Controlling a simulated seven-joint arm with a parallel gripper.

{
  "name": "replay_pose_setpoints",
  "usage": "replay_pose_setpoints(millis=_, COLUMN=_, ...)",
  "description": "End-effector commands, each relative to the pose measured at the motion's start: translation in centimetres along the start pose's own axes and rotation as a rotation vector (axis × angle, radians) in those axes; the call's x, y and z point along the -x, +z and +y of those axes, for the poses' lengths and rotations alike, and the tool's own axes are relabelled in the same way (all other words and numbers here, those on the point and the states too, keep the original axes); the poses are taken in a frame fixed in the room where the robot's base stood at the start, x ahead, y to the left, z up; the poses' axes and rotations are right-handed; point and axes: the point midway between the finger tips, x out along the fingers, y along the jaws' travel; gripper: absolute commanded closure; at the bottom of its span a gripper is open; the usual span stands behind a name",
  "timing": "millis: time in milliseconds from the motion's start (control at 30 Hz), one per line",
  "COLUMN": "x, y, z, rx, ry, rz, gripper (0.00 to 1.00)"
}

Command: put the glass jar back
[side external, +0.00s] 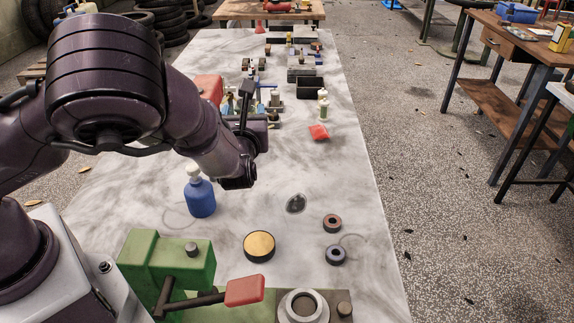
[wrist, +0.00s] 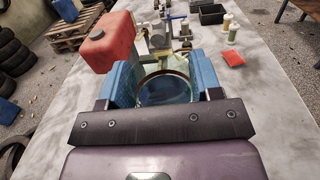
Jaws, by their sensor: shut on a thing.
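A clear glass jar (wrist: 165,92) with a round rim is between the two blue fingers of my gripper (wrist: 166,80) in the wrist view. The fingers press on its left and right sides, so the gripper is shut on it. In the side external view my arm hides most of the gripper, and I cannot make out the jar there. How high the jar is above the table is hard to tell.
A red canister (wrist: 106,42) stands just beyond the fingers on the left. A blue pump bottle (side external: 200,197) stands nearer. The right side is mostly clear.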

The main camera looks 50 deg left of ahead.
Motion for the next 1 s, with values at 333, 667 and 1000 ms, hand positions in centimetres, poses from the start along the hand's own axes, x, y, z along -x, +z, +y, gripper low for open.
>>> replay_pose_setpoints(millis=333, x=-1.6, y=-2.9, z=-0.5, rx=0.003, ry=-0.064, rz=-0.007, gripper=0.73)
replay_pose_setpoints(millis=667, x=-7.1, y=-6.4, z=-5.8, rx=0.004, ry=-0.063, rz=-0.005, gripper=0.73)
replay_pose_setpoints(millis=1000, x=-9.8, y=-11.1, z=-8.5, rx=0.004, ry=-0.063, rz=-0.006, gripper=0.73)
